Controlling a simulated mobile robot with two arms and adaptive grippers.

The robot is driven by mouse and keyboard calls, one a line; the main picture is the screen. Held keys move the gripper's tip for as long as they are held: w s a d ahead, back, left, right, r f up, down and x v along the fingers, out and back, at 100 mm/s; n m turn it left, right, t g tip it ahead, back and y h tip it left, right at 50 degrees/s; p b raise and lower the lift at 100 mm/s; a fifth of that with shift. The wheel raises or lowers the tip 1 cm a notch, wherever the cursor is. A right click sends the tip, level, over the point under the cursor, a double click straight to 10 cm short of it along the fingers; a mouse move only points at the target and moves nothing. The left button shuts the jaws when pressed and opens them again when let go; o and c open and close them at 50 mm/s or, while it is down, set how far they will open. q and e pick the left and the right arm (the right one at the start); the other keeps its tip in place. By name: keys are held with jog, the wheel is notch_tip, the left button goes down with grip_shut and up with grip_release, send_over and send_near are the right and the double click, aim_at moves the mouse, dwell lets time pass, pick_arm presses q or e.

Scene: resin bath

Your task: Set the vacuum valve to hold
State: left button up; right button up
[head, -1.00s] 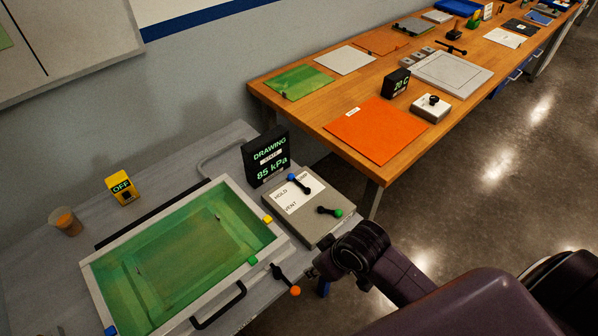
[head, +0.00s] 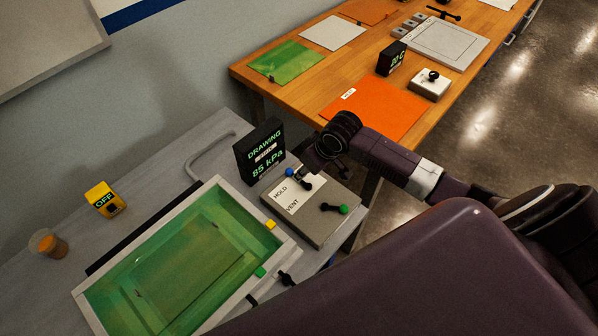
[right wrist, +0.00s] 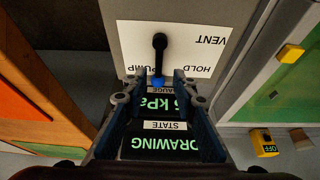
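The vacuum valve is a black lever with a blue knob (head: 290,173) on a grey box (head: 325,220) with a white label reading HOLD and VENT. In the right wrist view the blue knob (right wrist: 157,82) lies by the label's edge, nearer the word PUMP than HOLD. My right gripper (head: 308,166) is over the box's back edge, beside the lever. In the right wrist view its fingers (right wrist: 158,92) are apart, with the knob between their tips; I cannot tell if they touch it. A black display (head: 260,150) reads DRAWING and 85 kPa. My left gripper is out of view.
A second lever with a green knob (head: 343,210) is on the same box. The green resin bath (head: 180,265) stands to the left, with a yellow OFF switch (head: 105,199) and a cup (head: 47,243) beyond. A wooden table (head: 310,105) lies behind.

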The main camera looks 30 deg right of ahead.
jog(key=x, duration=0.3)
jog(key=shift+w+r, duration=0.1)
jog(key=shift+w, duration=0.2)
jog(key=shift+w+f, duration=0.2)
jog(key=shift+f, duration=0.5)
jog(key=shift+w, duration=0.1)
jog(key=shift+c, duration=1)
jog(key=c, duration=0.5)
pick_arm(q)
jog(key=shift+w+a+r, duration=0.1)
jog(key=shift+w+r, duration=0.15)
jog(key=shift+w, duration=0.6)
pick_arm(e)
grip_shut()
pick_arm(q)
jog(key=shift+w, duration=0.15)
